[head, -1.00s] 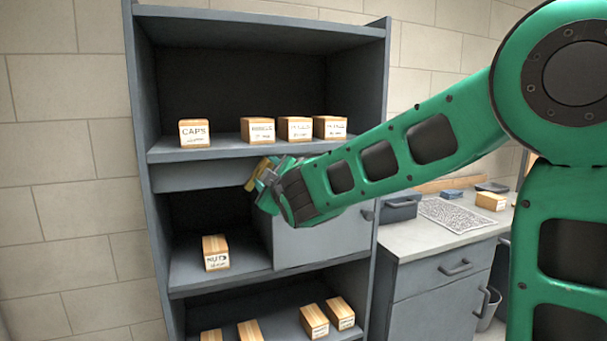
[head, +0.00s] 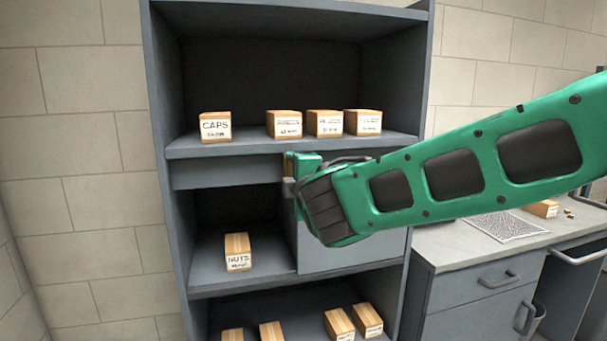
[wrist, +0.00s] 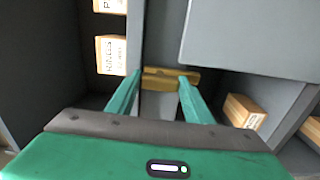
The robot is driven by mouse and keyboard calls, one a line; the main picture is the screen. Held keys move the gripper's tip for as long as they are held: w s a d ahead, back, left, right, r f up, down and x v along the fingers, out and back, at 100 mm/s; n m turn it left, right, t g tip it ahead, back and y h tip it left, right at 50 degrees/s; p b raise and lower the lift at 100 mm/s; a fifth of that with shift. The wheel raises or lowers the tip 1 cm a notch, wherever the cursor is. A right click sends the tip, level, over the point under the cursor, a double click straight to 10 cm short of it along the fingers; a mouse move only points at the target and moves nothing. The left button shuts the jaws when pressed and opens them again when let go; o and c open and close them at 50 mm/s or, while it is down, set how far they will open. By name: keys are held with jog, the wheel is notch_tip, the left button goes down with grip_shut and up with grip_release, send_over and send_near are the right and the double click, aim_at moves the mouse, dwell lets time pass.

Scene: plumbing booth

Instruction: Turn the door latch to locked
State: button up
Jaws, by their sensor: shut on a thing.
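The door latch is a yellow brass bar (wrist: 170,78) in the wrist view, lying crosswise on a grey strip beside the cabinet door (wrist: 250,42). My gripper (wrist: 162,82) is shut on the latch, with one green finger at each end of it. In the head view my gripper (head: 293,178) reaches the cabinet's middle, just under the upper shelf. The grey door (head: 350,248) covers the right part of the middle compartment. My gripper and arm hide the door's top and most of the latch.
Labelled wooden boxes stand on the upper shelf, including the CAPS box (head: 215,127). The NUTS box (head: 238,252) stands in the open left part of the middle compartment. Several boxes stand lower down. A worktop (head: 450,245) with drawers is at the right.

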jog(key=shift+s+a+f+n, duration=0.2)
jog(key=shift+s+f+n, duration=0.1)
jog(key=o, duration=1.5)
jog(key=shift+c, duration=0.2)
jog(key=shift+o, duration=0.2)
jog(key=shift+d+r, duration=0.1)
jog(key=shift+d+r, duration=0.1)
jog(key=v, duration=1)
jog(key=shift+s, duration=0.25)
jog(key=shift+d, duration=0.1)
